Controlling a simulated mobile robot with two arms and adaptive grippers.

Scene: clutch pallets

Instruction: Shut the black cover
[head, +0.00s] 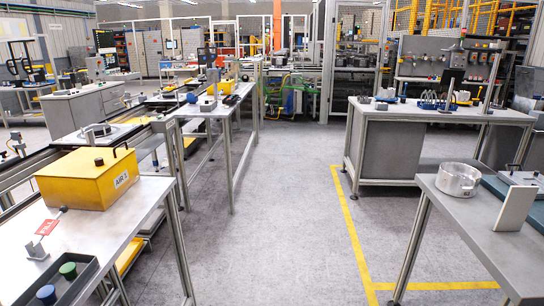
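I cannot single out a black cover with certainty. A dark upright panel (452,80) stands on the workbench at the back right, too small to tell whether it is a cover. A dark open-topped tray (83,283) with a blue knob (46,294) and a green knob (68,271) lies at the lower left. A yellow box (85,180) with a black handle on top and a label stands on the left table. Neither of my grippers is in view.
On the right table (470,222) are a metal pot (459,181), an upright pale plate (514,208) and a dark teal case (500,187). The grey floor between the tables is clear, with yellow lines.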

